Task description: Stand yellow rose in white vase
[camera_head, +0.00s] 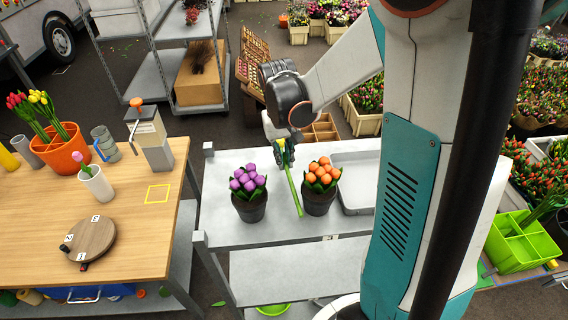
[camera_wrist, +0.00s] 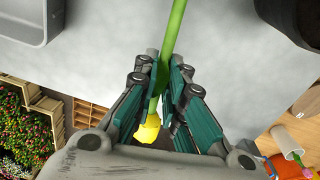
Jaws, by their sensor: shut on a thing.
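My gripper (camera_head: 284,156) is shut on the yellow rose above the grey metal cart. In the wrist view the fingers (camera_wrist: 166,95) close around the rose's green stem. The yellow bloom (camera_wrist: 148,130) is on the palm side of the fingers, and the stem (camera_wrist: 175,35) runs out away from the palm. In the head view the green stem (camera_head: 294,193) slants down between two flower pots; I cannot tell whether its end touches the cart. The white vase (camera_head: 97,186) stands upright on the wooden table at left, with a pink flower (camera_head: 85,168) in it.
A purple tulip pot (camera_head: 249,207) and an orange tulip pot (camera_head: 318,198) flank the stem on the cart (camera_head: 220,165). A grey tray (camera_head: 356,190) lies at right. The table also holds an orange pot (camera_head: 62,155), a grey mug (camera_head: 104,143), a dispenser (camera_head: 150,138) and a round board (camera_head: 90,238).

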